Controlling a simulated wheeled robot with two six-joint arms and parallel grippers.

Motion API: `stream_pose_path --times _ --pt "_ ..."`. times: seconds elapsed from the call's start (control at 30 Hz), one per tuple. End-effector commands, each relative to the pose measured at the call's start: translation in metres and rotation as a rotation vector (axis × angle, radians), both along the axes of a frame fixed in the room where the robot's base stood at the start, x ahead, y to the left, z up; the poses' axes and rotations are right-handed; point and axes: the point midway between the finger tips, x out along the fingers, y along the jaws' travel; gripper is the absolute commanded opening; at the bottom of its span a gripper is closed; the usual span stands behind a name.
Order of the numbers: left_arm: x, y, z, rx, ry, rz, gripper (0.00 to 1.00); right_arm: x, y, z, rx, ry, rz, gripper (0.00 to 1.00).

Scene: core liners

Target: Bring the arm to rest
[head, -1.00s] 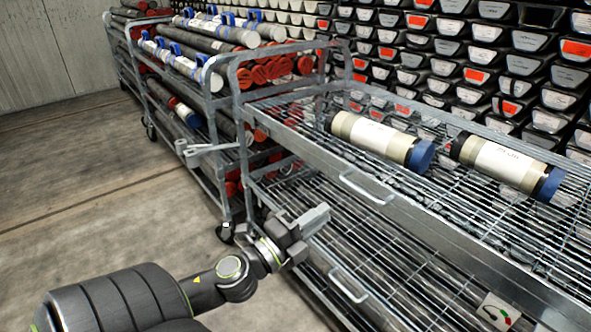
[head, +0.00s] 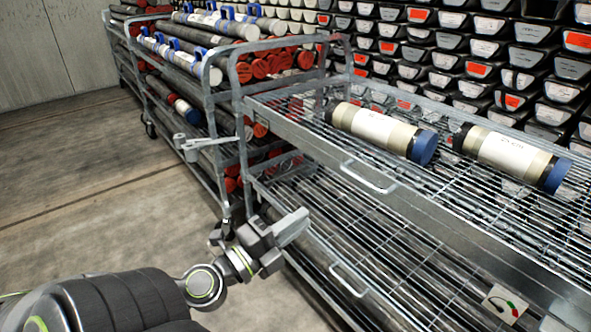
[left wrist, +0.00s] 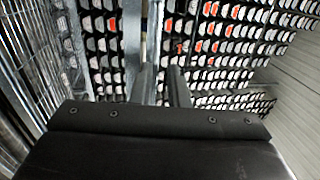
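My left gripper (head: 290,228) is in front of the left end of the wire-shelf cart, level with its lower part in the head view. In the left wrist view the two dark fingers (left wrist: 164,88) stand apart with a gap between them and nothing in it. Two beige core liners with blue ends and white labels, a left one (head: 375,127) and a right one (head: 507,154), lie on the top wire shelf, well away from the gripper. My right gripper is not in view.
The grey wire-shelf cart (head: 330,152) fills the right, with handles on its front edge. A second cart (head: 207,100) behind it holds several dark tubes with red ends. Stacked trays (head: 470,70) line the back. The floor (head: 80,190) at left is clear.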

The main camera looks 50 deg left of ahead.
Motion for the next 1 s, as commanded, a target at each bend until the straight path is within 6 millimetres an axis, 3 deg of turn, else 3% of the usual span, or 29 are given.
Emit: stream_pose_path --times 0.37,0.47,0.57,0.67,0.8,0.9,1.0 --pt "0.0 0.001 -0.001 -0.003 0.001 0.004 0.15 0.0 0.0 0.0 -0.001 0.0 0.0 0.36" --pt "0.001 0.01 -0.008 -0.047 0.015 0.047 0.15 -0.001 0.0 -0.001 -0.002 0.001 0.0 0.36" --pt "0.001 0.035 -0.03 -0.168 0.057 0.169 0.15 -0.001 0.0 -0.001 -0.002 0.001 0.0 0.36" --pt "-0.006 0.067 -0.074 -0.357 0.141 0.356 0.15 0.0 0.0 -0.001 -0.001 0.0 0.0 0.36" --pt "-0.034 0.094 -0.16 -0.646 0.319 0.637 0.15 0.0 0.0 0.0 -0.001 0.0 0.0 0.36" --pt "-0.062 0.088 -0.227 -0.847 0.482 0.811 0.15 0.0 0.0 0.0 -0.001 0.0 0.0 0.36" --pt "-0.092 0.06 -0.288 -1.041 0.671 0.953 0.15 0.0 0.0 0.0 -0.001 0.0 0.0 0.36"
